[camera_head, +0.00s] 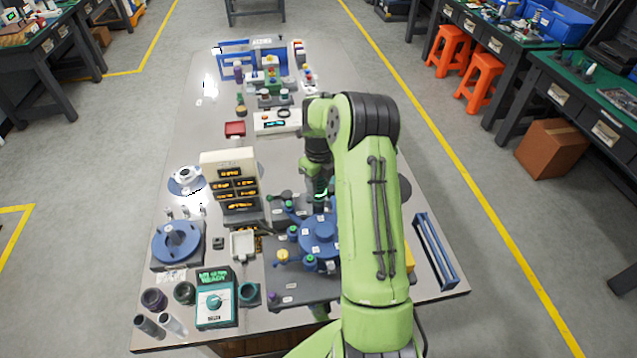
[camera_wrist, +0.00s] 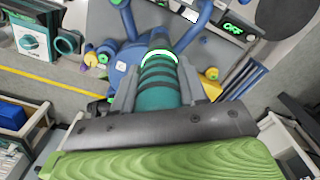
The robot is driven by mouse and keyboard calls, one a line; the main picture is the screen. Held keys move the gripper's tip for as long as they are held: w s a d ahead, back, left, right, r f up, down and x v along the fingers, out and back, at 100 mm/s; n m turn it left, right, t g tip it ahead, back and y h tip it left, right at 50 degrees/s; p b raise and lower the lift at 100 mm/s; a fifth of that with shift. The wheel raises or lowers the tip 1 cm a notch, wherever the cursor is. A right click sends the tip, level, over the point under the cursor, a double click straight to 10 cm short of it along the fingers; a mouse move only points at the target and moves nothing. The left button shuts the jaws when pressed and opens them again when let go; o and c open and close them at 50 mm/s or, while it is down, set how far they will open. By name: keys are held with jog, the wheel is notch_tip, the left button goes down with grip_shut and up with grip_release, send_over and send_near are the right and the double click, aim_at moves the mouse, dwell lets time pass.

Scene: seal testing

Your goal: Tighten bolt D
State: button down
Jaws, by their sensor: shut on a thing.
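My gripper (camera_wrist: 158,88) is shut on a teal cylindrical tool (camera_wrist: 157,78) with dark bands and a lit green ring. In the head view my gripper (camera_head: 319,176) is partly hidden by my arm, above the far side of the blue round fixture (camera_head: 318,229). The fixture has a raised hub and several bolts with small labels around it; it also shows in the wrist view (camera_wrist: 126,57). A green-and-blue bolt (camera_head: 310,263) is at its near side. I cannot read which bolt is D. The tool's tip and any contact with a bolt are hidden.
A beige bin rack (camera_head: 230,180) stands left of the fixture. A blue rail frame (camera_head: 435,250) lies at the right edge.

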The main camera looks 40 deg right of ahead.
jog(key=shift+r, duration=0.15)
jog(key=shift+r+p, duration=1.5)
jog(key=shift+r, duration=1)
jog(key=shift+f, duration=0.15)
